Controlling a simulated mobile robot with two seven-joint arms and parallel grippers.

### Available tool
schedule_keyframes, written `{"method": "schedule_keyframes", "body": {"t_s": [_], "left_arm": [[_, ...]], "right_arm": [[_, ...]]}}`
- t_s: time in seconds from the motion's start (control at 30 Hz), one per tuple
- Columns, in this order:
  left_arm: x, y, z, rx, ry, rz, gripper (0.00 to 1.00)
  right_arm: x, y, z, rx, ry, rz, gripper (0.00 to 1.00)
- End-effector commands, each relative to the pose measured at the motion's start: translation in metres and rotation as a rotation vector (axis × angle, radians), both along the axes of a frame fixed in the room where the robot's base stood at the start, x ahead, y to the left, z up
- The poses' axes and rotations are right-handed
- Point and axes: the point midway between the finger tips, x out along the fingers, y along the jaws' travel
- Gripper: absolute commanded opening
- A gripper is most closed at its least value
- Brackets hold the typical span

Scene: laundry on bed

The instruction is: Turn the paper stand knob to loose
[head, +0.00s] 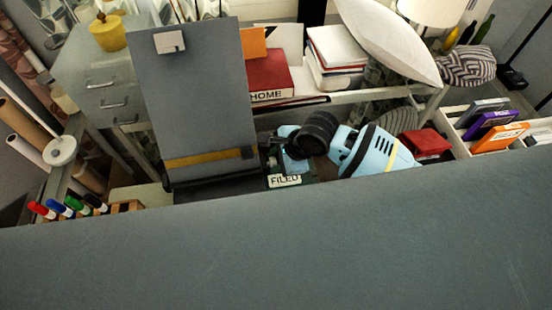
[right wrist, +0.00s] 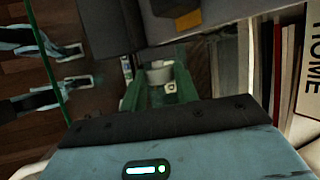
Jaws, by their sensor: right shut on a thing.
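The paper stand (head: 200,100) is a tall grey board with a yellow band near its lower edge and a small clip at its top. Its lower part shows as a dark grey block in the right wrist view (right wrist: 160,28). My right gripper (head: 272,158) is beside the stand's lower right edge, small and partly hidden by its own wrist in the head view. In the right wrist view its green fingers (right wrist: 158,88) are shut on a pale round knob (right wrist: 158,74) below the stand. The knob's setting cannot be read. My left gripper is not in view.
A red book (head: 268,72) and stacked books (head: 335,55) lie behind my right arm. A red box (head: 428,143) and an organiser (head: 462,122) stand to the right. Markers (head: 68,206) stand at left. A wide grey surface (head: 280,250) fills the front.

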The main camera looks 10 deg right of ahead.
Motion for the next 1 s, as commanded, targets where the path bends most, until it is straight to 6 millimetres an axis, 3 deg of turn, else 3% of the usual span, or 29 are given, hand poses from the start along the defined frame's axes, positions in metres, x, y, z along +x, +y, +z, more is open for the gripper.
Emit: {"method": "schedule_keyframes", "body": {"t_s": [0.43, 1.0], "left_arm": [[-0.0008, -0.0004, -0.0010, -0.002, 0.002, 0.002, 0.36], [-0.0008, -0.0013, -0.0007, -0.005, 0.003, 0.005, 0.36]], "right_arm": [[-0.0050, 0.0003, -0.0031, 0.012, -0.241, -0.001, 0.07], [-0.0044, -0.0002, -0.0030, 0.013, -0.290, 0.000, 0.07]]}}
